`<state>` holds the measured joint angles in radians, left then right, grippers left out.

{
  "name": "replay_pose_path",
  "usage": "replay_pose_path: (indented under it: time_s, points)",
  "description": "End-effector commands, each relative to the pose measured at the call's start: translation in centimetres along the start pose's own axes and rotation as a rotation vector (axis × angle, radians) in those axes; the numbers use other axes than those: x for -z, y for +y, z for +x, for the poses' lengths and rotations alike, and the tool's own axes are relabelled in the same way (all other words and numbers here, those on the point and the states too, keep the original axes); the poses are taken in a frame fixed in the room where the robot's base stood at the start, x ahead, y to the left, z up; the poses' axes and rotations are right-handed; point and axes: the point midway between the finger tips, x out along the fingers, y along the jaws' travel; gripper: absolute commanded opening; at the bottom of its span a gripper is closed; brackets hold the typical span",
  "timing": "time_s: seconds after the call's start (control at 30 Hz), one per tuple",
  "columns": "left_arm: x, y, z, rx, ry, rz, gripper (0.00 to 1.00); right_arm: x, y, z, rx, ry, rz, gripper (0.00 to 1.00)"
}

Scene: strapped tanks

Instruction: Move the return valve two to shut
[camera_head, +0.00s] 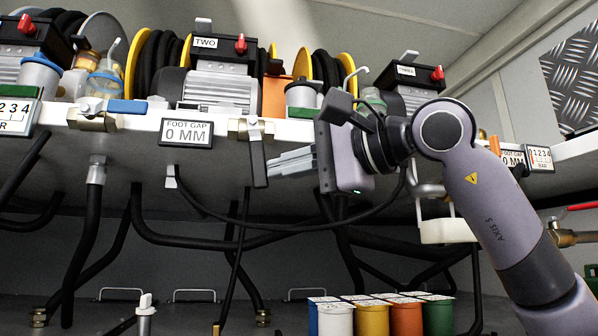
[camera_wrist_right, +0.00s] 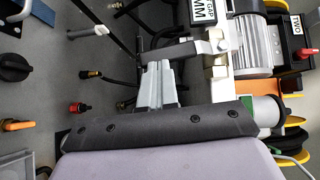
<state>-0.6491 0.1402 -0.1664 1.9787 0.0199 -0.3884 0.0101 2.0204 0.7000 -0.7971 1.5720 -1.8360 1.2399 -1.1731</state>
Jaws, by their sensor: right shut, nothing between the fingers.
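A brass valve (camera_head: 243,129) sits on the shelf's front edge below the unit labelled TWO (camera_head: 205,42). Its dark lever (camera_head: 258,165) hangs down, nearly upright in the picture. I see no label naming it as the return valve. My right gripper (camera_head: 270,168) is shut and empty, its fingertips just right of the lever's lower part; I cannot tell if they touch. In the right wrist view, the shut fingers (camera_wrist_right: 154,68) point at the lever (camera_wrist_right: 185,51), and the brass valve body (camera_wrist_right: 220,72) shows to its right. My left gripper is not in view.
Black hoses (camera_head: 190,240) run below the shelf. Coloured canisters (camera_head: 405,315) stand at the bottom. A white float-like block (camera_head: 447,230) hangs right of my gripper.

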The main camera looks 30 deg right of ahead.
Motion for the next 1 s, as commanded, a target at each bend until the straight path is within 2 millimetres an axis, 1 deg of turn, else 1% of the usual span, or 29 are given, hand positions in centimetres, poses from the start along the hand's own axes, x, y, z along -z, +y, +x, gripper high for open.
replay_pose_path:
  time_s: [0.4,1.0]
  points:
    - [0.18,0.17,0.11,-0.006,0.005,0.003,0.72,-0.63,0.44,0.75,-0.008,0.001,-0.004,0.0]
    - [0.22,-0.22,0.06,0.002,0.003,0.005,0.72,-0.43,0.39,0.57,-0.008,0.0,-0.005,0.0]
